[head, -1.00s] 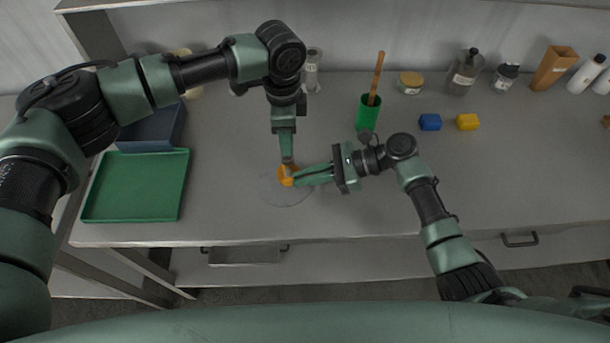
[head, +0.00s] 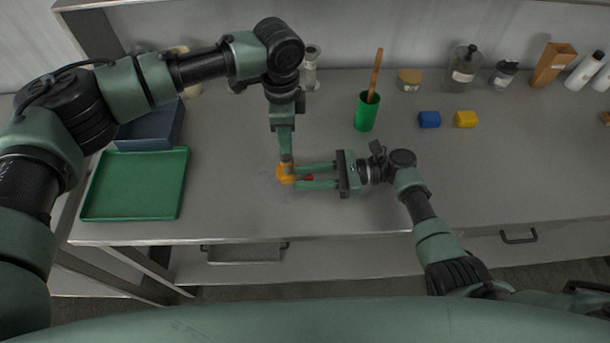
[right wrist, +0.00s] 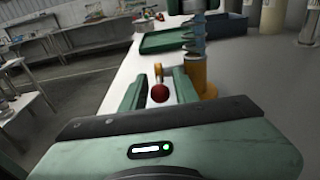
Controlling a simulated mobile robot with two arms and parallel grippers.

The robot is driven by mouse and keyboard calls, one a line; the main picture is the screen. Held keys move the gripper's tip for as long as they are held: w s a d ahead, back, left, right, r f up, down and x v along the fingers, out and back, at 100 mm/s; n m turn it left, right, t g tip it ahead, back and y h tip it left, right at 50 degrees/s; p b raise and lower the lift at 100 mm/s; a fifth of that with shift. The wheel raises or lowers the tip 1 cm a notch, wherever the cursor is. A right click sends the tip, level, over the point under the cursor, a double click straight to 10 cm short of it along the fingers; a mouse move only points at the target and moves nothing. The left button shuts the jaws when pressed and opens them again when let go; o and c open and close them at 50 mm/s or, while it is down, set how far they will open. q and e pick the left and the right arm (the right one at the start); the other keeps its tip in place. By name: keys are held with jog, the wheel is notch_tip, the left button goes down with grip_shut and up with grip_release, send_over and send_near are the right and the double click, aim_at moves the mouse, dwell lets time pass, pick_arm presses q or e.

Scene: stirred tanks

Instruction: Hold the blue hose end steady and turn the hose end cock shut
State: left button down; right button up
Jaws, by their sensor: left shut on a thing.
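An orange fitting (head: 285,174) stands low over the bench near its front edge. My left gripper (head: 286,158) comes down on it from above and is shut on its top. In the right wrist view the fitting is an upright orange cylinder (right wrist: 195,73). A red knob (right wrist: 159,93) with a brass-coloured piece behind it sits left of the cylinder. My right gripper (head: 299,176) reaches in from the right, its fingers apart on either side of the red knob, which also shows in the head view (head: 308,178).
A green tray (head: 135,210) lies at the left, with a dark blue bin (head: 150,143) behind it. A green cup (head: 366,113) holds a wooden handle. A blue block (head: 429,120) and a yellow block (head: 466,119) lie at the back right. The front right bench is clear.

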jog(key=d, duration=0.4)
jog(key=d+r, duration=0.1)
jog(key=d, duration=0.7)
jog(key=shift+r, duration=0.2)
dwell(0.6)
pick_arm(q)
jog(key=c, duration=1)
grip_release()
jog(key=shift+o, duration=0.2)
notch_tip(320, 180, up, 12)
